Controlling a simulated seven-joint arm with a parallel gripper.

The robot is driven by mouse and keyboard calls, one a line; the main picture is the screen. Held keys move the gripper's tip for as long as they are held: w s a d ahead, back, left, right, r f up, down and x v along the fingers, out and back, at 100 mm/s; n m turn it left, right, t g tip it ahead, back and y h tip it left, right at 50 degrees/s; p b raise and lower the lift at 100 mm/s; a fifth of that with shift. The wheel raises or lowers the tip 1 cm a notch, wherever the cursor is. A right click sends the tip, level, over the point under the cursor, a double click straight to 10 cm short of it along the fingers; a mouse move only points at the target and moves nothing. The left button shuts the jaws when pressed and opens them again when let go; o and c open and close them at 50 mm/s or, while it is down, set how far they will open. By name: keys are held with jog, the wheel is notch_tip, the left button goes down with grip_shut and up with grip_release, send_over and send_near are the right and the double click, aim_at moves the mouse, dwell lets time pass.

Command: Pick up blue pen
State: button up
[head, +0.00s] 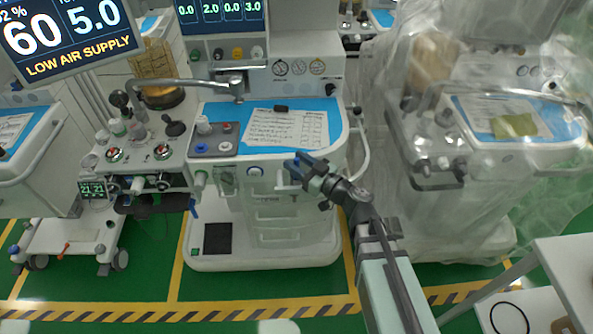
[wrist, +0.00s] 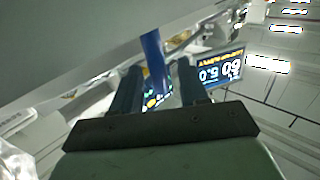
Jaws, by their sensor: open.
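The fingers stand apart. In the head view my gripper (head: 297,168) is at the front edge of the middle anaesthesia cart, just below its blue worktop (head: 228,113). Bluish parts show at its tip there, but I cannot separate the pen from the fingers.
A written paper sheet (head: 287,130) and a small black object (head: 281,108) lie on the worktop. A grey panel with knobs (head: 213,141) is at its left. A plastic-covered cart (head: 490,130) stands to the right. A white table (head: 570,262) is at the lower right.

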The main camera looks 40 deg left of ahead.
jog(key=shift+a, duration=0.3)
jog(key=shift+c, duration=0.4)
grip_shut()
